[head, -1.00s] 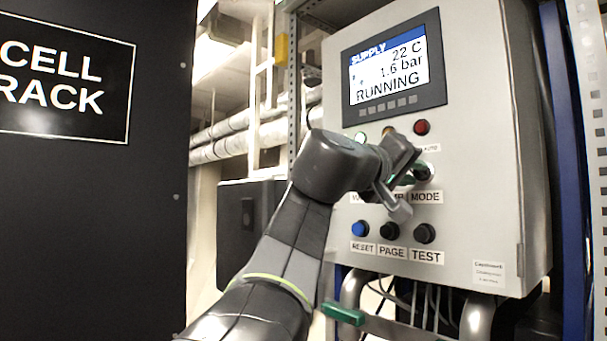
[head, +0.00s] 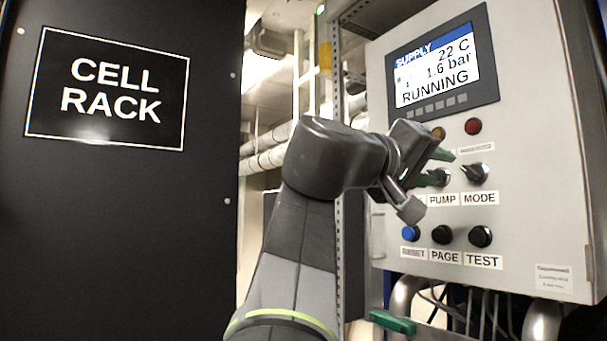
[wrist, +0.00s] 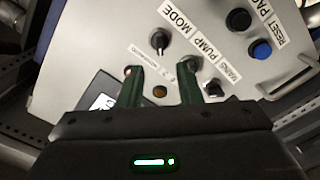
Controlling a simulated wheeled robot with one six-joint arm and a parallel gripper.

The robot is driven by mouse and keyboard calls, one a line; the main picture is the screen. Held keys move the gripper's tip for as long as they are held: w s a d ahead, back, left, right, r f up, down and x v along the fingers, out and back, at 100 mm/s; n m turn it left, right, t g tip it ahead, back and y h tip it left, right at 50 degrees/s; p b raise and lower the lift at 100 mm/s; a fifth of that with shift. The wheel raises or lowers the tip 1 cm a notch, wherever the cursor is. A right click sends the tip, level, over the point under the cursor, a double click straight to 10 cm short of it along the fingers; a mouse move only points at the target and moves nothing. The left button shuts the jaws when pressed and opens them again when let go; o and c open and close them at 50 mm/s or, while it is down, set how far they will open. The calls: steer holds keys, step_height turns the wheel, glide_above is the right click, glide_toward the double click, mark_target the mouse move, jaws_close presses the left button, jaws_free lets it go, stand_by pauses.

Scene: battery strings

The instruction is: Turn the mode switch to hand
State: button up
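The mode switch (head: 475,173) is a black rotary knob above the MODE label (head: 479,198) on the grey control panel. Its handle appears to tilt toward the upper left. It also shows in the wrist view (wrist: 160,40), uncovered and beyond the fingertips. The small position label (head: 476,147) above it is too blurred to read now. My gripper (head: 442,167) is left of the mode switch, in front of the PUMP switch area. In the wrist view my gripper (wrist: 162,80) has its two green fingers wide apart, with nothing held. The PUMP switch is partly hidden by a finger.
A display (head: 440,68) reads RUNNING above the switches. A red lamp (head: 473,126) sits above the mode switch. A blue RESET button (head: 410,233) and black PAGE (head: 442,234) and TEST (head: 480,236) buttons are below. A black cell rack (head: 60,220) stands at left.

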mark_target(467, 173)
steer(key=shift+b+v, duration=0.35)
steer(key=shift+v, duration=2.1)
steer(key=shift+d, duration=0.15)
steer(key=p+x, duration=0.3)
steer(key=x, duration=1)
steer(key=shift+w+d, duration=0.25)
steer(key=shift+a, duration=0.1)
